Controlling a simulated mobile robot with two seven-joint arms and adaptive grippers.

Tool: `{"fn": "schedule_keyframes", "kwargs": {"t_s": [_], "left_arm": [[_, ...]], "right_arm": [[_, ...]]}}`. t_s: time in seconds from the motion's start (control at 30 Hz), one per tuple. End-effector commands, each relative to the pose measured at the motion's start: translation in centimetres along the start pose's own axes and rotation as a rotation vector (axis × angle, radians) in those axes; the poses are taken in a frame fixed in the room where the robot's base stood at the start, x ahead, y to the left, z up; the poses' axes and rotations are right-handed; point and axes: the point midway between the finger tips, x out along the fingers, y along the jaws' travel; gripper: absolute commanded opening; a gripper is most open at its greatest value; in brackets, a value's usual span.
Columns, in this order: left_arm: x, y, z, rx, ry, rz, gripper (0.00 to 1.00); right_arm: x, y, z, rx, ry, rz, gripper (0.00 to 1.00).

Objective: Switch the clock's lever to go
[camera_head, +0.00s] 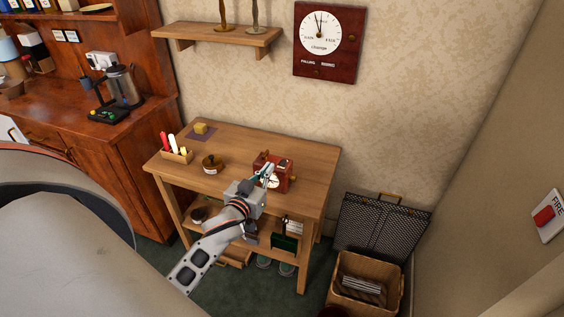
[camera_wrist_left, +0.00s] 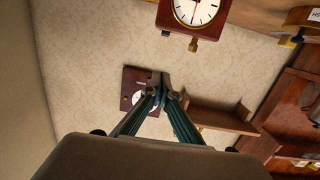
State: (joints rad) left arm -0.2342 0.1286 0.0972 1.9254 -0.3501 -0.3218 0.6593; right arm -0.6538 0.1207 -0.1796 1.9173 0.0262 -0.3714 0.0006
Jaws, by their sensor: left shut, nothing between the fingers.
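A small red-brown clock (camera_head: 284,182) with a white dial stands on the wooden table. The left wrist view, which is upside down, shows the clock (camera_wrist_left: 170,18) close up at the top edge. My left gripper (camera_head: 268,170) is shut and empty, overlapping the clock in the head view. In the left wrist view, my left gripper's tips (camera_wrist_left: 163,78) appear apart from the lever. I cannot read the lever's markings. My right gripper is not in view.
A larger wall clock (camera_head: 328,70) hangs behind. A wicker basket (camera_head: 340,292) and a black mesh screen (camera_head: 380,235) stand at right.

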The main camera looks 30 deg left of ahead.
Motion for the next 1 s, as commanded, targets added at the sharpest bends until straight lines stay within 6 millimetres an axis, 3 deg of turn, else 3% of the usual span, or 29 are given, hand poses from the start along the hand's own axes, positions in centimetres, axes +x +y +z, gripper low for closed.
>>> {"fn": "schedule_keyframes", "kwargs": {"t_s": [0.27,0.63,0.8,1.0], "left_arm": [[2.9,0.0,-0.2,0.002,0.002,0.0,0.0],[10.1,0.0,-0.1,0.001,0.001,0.0,0.0],[10.6,0.1,2.6,-0.001,-0.003,0.0,0.0],[10.9,0.0,3.8,-0.001,0.0,0.0,0.0]], "right_arm": [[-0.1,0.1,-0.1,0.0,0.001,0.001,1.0],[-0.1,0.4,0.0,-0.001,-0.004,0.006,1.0],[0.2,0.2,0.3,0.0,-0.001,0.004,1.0],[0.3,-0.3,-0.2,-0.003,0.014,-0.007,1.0]]}}
